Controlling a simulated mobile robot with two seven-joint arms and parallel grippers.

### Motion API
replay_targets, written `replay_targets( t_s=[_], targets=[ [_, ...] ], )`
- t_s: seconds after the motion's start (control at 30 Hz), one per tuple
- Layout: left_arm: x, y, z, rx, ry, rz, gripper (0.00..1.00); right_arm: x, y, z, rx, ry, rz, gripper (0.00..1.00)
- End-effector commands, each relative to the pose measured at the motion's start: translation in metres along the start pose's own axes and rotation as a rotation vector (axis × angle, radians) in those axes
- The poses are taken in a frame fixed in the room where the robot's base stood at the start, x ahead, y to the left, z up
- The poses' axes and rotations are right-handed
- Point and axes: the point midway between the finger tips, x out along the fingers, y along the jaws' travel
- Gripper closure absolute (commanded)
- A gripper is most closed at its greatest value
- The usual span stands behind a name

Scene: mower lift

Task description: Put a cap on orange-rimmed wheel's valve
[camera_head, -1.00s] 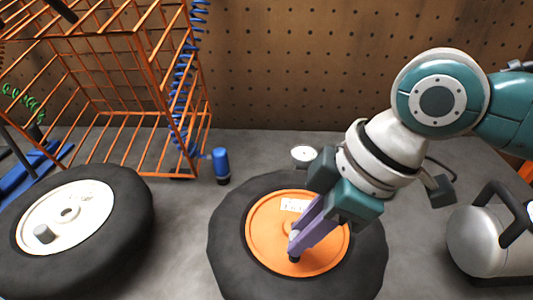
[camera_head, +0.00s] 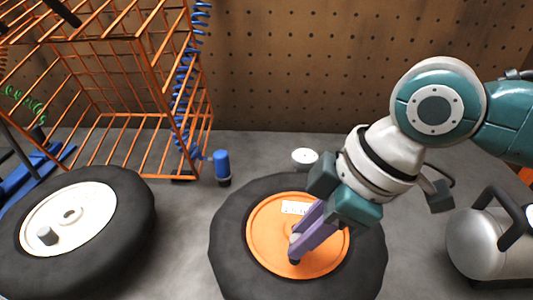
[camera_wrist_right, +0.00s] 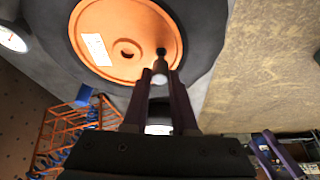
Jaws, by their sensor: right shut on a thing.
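The orange-rimmed wheel (camera_head: 268,247) lies flat on the bench in the middle of the head view, with its black tyre around it. My right gripper (camera_head: 295,256) is over the lower part of the orange rim. In the wrist view, the right gripper (camera_wrist_right: 160,80) is shut on a small pale grey cap (camera_wrist_right: 159,80). A dark valve stem (camera_wrist_right: 161,52) shows on the orange rim just beyond the cap; I cannot tell whether they touch. My left gripper (camera_wrist_right: 276,152) shows small at the wrist view's lower right, its purple fingers apart.
A white-rimmed wheel (camera_head: 92,205) with a small grey cylinder (camera_head: 46,236) lies at the left. An orange wire rack (camera_head: 140,120), a blue bottle (camera_head: 222,166) and a small round gauge (camera_head: 304,157) stand behind. A silver tank (camera_head: 478,243) is at the right.

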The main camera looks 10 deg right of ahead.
Motion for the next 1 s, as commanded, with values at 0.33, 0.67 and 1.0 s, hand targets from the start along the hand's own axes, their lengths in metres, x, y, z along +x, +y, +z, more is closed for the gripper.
replay_targets(
  t_s=[0.33,0.67,1.0],
  targets=[
    [0.001,-0.001,0.001,0.004,-0.001,-0.003,0.00,0.001,0.000,0.000,0.000,0.000,0.000,1.00],
    [0.004,-0.001,0.002,0.003,-0.001,-0.002,0.00,0.006,0.000,0.002,0.000,0.000,0.000,1.00],
    [0.006,0.002,0.002,-0.005,0.000,0.004,0.00,0.011,0.000,0.004,-0.001,0.000,-0.001,1.00]
  ],
)
